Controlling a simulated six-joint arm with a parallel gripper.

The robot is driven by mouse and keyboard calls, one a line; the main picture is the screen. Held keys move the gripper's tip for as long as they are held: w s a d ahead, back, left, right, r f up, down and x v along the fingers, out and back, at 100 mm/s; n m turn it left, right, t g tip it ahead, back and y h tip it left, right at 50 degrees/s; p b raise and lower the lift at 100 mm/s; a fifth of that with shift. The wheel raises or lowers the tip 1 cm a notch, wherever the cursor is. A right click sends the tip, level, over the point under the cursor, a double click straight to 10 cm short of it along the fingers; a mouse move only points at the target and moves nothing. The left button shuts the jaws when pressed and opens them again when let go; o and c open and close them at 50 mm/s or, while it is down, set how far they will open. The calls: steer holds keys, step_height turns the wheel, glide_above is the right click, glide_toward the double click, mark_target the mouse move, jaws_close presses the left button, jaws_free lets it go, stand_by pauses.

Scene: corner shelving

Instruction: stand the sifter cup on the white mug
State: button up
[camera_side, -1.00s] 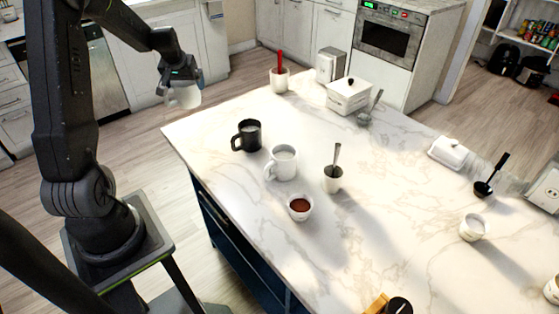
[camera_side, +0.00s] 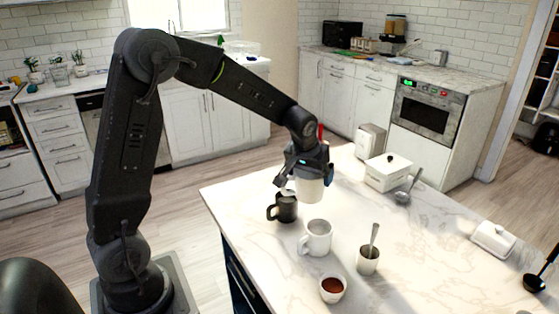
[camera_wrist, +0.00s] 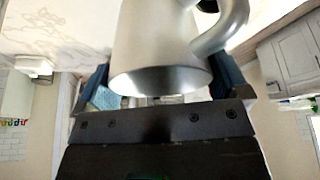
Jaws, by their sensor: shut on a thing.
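The sifter cup (camera_side: 309,190) is pale and sits in my gripper (camera_side: 304,172), whose jaws are shut on it. It hangs in the air over the counter, in the picture above the white mug (camera_side: 318,238), with a gap between them. The white mug stands upright with its handle to the left. In the wrist view the sifter cup (camera_wrist: 155,45) looks metallic, with a round rim towards the camera and a curved handle at right; the jaws of my gripper (camera_wrist: 160,88) flank it. Its exact height over the mug is hard to tell.
A black mug (camera_side: 286,208) stands close behind and left of the white mug. A cup with a spoon (camera_side: 367,262) is to the right, and a small bowl of brown stuff (camera_side: 332,289) is in front. A white box (camera_side: 388,174) stands farther back.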

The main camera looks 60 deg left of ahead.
steer(key=d, duration=0.6)
steer(key=shift+m, duration=0.4)
steer(key=shift+s+a+f, duration=0.1)
steer(key=shift+f, duration=1.35)
steer(key=shift+s+f, duration=0.1)
steer(key=shift+f, duration=1.3)
steer(key=shift+f, duration=0.2)
steer(key=o, duration=0.6)
